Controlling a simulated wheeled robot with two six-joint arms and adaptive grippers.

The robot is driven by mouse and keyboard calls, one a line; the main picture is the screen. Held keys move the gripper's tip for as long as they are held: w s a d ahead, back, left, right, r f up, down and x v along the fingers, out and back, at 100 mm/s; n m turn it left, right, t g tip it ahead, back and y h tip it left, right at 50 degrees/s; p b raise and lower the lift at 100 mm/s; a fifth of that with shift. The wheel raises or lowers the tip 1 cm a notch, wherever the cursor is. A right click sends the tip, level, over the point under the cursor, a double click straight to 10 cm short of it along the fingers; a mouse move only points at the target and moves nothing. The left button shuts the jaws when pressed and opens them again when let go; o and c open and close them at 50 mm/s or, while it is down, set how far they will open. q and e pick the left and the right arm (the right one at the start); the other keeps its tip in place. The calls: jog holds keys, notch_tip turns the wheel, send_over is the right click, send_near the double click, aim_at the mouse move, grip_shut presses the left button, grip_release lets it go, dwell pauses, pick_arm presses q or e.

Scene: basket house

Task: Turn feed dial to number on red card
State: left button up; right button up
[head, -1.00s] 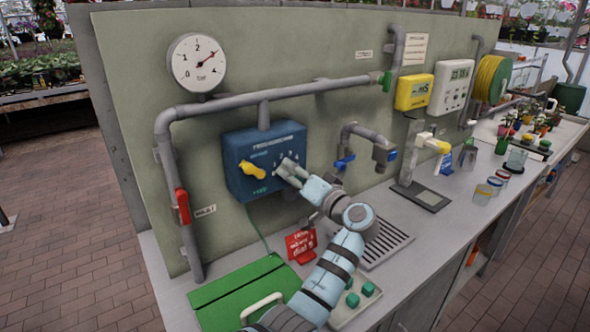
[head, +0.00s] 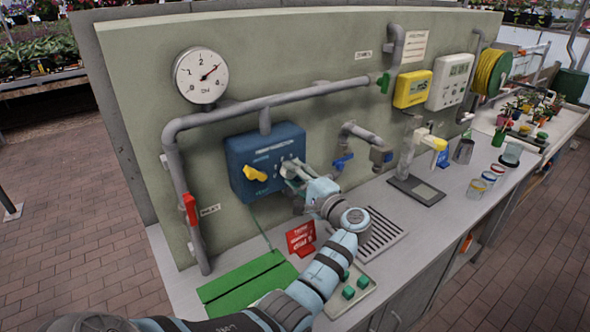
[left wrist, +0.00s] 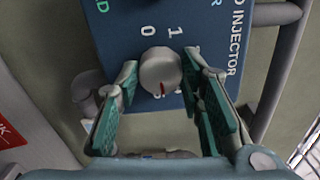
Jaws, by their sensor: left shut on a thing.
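The feed dial (left wrist: 160,70) is a round grey knob on the blue injector box (head: 240,152). In the left wrist view a short red mark shows on the knob's lower part, pointing down the picture. The numbers 0 and 1 show above the knob; the figures below it are partly hidden by the knob and finger. My left gripper (head: 291,172) is shut on the dial, with its green-padded fingers (left wrist: 160,64) on either side of the knob. The red card (head: 300,238) stands on the bench below the box; its number is too small to read surely. My right gripper is out of view.
A yellow handle (head: 255,173) sits on the box left of the dial. Grey pipes, a red lever (head: 190,208) and a blue-handled tap (head: 342,162) are near. A green board (head: 238,285) and a tray with green knobs (head: 348,292) lie in front.

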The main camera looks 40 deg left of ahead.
pick_arm(q)
jog(key=shift+m+p, duration=0.65)
jog(key=shift+m, duration=0.55)
jog(key=o, duration=1.2)
jog(key=shift+c, duration=0.2)
jog(key=v, duration=0.7)
jog(key=shift+d, duration=0.25)
jog(key=shift+s+a, duration=0.1)
